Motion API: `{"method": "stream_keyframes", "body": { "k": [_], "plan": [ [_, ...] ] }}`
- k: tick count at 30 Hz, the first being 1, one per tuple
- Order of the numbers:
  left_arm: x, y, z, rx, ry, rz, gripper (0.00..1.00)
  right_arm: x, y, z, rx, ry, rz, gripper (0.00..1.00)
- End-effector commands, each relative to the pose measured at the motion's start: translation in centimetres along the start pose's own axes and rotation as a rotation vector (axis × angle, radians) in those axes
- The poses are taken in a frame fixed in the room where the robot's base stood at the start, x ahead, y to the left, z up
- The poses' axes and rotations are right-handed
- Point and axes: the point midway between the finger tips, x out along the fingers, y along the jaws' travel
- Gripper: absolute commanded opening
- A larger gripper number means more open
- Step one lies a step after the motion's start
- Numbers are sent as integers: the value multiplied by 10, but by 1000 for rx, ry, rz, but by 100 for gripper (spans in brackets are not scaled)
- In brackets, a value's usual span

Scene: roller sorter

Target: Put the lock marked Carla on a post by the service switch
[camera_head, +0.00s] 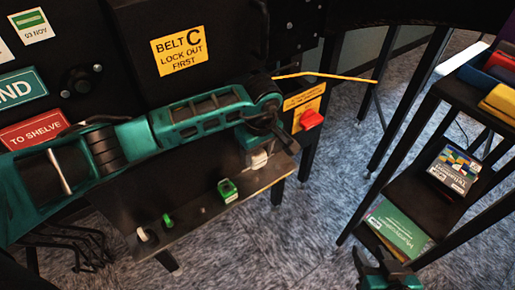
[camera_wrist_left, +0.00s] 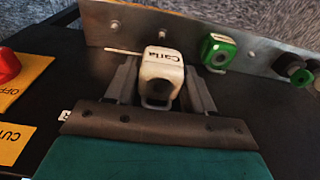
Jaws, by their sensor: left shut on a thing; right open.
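The white lock marked Carla (camera_wrist_left: 162,68) is between the fingers of my left gripper (camera_wrist_left: 160,88), which is shut on it. In the head view the lock (camera_head: 258,160) shows partly under my left gripper (camera_head: 257,138), over the right end of the ledge (camera_head: 195,222). In the wrist view it is in front of a grey strip (camera_wrist_left: 135,22) with short posts; one post (camera_wrist_left: 163,35) shows just beyond it. I cannot tell whether they touch. The red service switch (camera_head: 311,119) is right of the gripper. My right gripper (camera_head: 387,272) is open, low at right.
A green lock (camera_head: 228,190) is on the ledge, with a smaller green item (camera_head: 168,220) and a white one (camera_head: 145,235) further left. A yellow "Belt C" sign (camera_head: 178,50) is behind my arm. A black rack (camera_head: 400,165) with boxes stands at right.

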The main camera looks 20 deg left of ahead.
Motion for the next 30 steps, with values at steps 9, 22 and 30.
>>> {"method": "stream_keyframes", "body": {
  "k": [9, 22, 30],
  "plan": [
    [11, 0, 4, 3, -1, -1, 18, 3, -1, 9, 4, -4, 0, 43],
    [39, 0, 16, 16, -2, 1, 18, 14, -1, 26, 12, -5, 1, 43],
    [43, 0, 17, 17, 0, 2, 18, 15, -1, 28, 12, -5, 2, 43]
  ]
}}
